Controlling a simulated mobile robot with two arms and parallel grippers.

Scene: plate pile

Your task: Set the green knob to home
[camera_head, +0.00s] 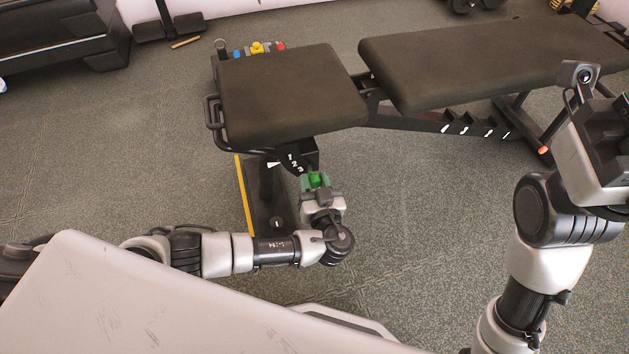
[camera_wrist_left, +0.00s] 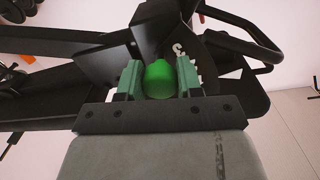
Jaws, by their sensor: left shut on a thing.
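The green knob (camera_head: 315,180) is under the front edge of the bench seat (camera_head: 290,90), below a black plate with white numbers (camera_head: 297,160). In the left wrist view the knob (camera_wrist_left: 159,79) sits between the two green-padded fingers of my left gripper (camera_wrist_left: 158,80). My left gripper (camera_head: 316,181) is shut on the knob, with a finger on each side. A white pointer mark (camera_head: 273,164) shows beside the numbers. The home mark cannot be made out. My right arm is at the right; its gripper fingers cannot be made out clearly.
The bench backrest (camera_head: 490,60) extends to the right over a notched black frame (camera_head: 470,128). Small coloured items (camera_head: 257,48) lie behind the seat.

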